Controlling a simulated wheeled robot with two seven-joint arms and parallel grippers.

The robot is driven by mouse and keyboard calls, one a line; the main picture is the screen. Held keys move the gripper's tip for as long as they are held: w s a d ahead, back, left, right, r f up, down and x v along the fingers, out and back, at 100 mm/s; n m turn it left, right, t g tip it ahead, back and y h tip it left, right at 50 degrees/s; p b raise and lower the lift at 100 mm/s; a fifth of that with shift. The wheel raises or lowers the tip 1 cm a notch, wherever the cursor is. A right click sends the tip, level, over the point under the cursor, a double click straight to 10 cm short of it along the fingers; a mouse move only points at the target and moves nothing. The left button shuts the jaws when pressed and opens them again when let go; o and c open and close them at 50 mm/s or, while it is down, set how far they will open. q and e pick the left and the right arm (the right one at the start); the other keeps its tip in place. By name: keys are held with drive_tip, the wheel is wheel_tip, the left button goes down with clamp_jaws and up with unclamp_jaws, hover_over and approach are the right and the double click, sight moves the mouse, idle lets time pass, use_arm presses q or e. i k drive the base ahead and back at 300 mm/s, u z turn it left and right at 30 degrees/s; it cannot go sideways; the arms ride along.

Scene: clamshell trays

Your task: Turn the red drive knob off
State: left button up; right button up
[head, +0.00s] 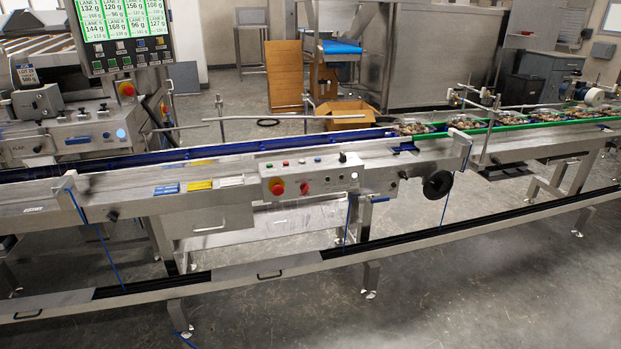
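A grey control box (313,177) is fixed on the near side of the conveyor, close to the middle of the view. A small red knob (304,188) sits on its front face. To its left is a larger red button (277,187), which looks like an emergency stop. The red knob is too small to tell which way it points. Neither of my grippers is in view.
A steel rail with black strips (460,230) runs low along the near side of the conveyor. A black handwheel (438,184) sticks out right of the box. Filled clear trays (412,129) stand on the belt to the right. The floor in front is clear.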

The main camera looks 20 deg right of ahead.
sight(305, 188)
drive_tip(key=u, duration=0.3)
drive_tip(key=i, duration=1.8)
drive_tip(key=z, duration=0.45)
